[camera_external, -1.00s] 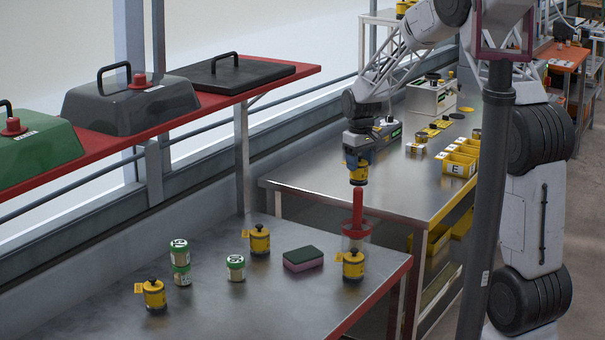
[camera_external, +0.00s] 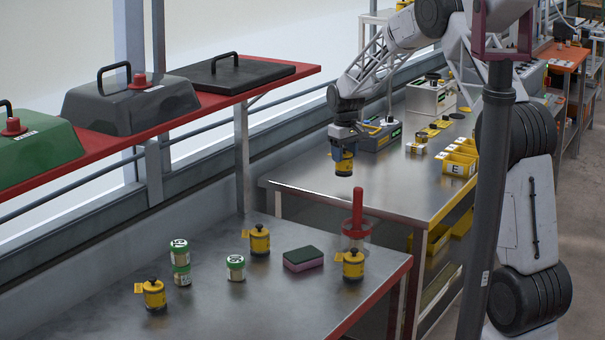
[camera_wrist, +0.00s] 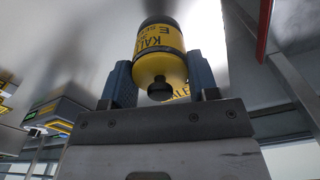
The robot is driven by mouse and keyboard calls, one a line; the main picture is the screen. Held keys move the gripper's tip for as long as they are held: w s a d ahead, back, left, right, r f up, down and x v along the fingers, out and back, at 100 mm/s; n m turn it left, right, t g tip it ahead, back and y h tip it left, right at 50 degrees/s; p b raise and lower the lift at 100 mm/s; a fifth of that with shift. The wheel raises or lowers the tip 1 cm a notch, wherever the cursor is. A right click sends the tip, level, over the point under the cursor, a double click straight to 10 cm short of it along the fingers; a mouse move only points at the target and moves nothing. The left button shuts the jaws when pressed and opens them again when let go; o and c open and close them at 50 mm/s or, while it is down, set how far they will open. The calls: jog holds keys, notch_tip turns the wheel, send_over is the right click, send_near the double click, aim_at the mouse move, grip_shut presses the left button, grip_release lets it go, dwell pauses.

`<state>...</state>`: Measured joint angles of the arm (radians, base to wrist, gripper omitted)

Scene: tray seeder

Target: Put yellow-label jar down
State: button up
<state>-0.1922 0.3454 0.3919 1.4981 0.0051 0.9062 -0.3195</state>
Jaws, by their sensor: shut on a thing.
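My gripper (camera_external: 344,151) is shut on a yellow-label jar (camera_external: 344,163) and holds it in the air, over the near part of the back metal table (camera_external: 310,188). In the wrist view the jar (camera_wrist: 160,65) is between the two blue fingers, with its black knob towards the camera and dark lettering on its yellow side. Other yellow jars of the same kind stand on the front table: one at the left (camera_external: 154,294), one in the middle (camera_external: 259,241) and one at the right (camera_external: 353,265).
On the front table (camera_external: 230,312) are green-lidded jars (camera_external: 235,268), two of them stacked (camera_external: 180,262), a pink and black sponge (camera_external: 303,258), and a clear holder with a red handle (camera_external: 357,210). Yellow bins (camera_external: 459,167) and a grey device (camera_external: 376,136) stand on the back table.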

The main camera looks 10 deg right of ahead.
jog(key=w+a, duration=0.1)
jog(key=w, duration=0.5)
jog(key=shift+f, duration=0.3)
jog(key=shift+a+f, duration=0.1)
jog(key=shift+f, duration=1.7)
jog(key=shift+f, duration=0.1)
jog(key=o, duration=1)
notch_tip(320, 180, up, 12)
jog(key=shift+r, duration=0.15)
